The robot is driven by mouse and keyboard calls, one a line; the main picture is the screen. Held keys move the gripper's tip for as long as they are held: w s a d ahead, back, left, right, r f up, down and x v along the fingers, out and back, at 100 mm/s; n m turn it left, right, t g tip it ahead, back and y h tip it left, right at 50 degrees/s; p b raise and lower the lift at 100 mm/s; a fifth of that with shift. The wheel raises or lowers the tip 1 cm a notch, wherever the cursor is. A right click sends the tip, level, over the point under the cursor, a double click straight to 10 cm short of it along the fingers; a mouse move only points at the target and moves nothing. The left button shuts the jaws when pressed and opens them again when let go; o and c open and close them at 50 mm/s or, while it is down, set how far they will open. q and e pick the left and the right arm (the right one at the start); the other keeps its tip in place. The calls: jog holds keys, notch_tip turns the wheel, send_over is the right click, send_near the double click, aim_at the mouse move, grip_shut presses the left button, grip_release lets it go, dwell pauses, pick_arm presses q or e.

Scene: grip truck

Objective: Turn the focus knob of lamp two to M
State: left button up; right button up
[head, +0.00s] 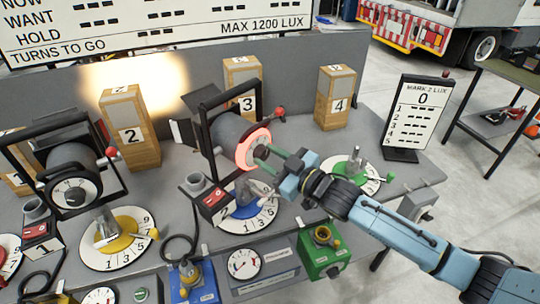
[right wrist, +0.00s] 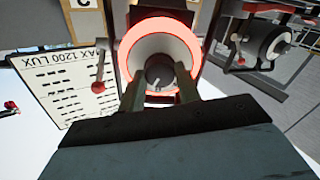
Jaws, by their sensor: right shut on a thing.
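A dark cylindrical lamp (head: 226,130) in a black yoke stands mid-bench above the blue dial base (head: 246,209). Its back rim glows red-orange (head: 245,146) and also shows in the right wrist view (right wrist: 158,24). My right gripper (head: 264,161) reaches in from the right and is shut on the dark focus knob (right wrist: 160,70) at the centre of that back face, one finger on each side. The knob's letters and pointer setting are not readable. My left gripper is not in view.
A second lamp (head: 72,178) stands at left above a yellow dial base (head: 118,238). Wooden blocks numbered 2 (head: 130,125), 3 (head: 243,75) and 4 (head: 335,97) stand behind. A green dial base (head: 350,174) and the Mark 2 Lux board (head: 414,115) are at right.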

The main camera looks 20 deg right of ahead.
jog(key=n+p, duration=0.1)
jog(key=n, duration=0.4)
dwell(0.5)
jog(key=o, duration=1)
jog(key=shift+s, duration=0.1)
jog(key=b+v, duration=0.2)
jog(key=v, duration=1.1)
jog(key=shift+s+d, duration=0.1)
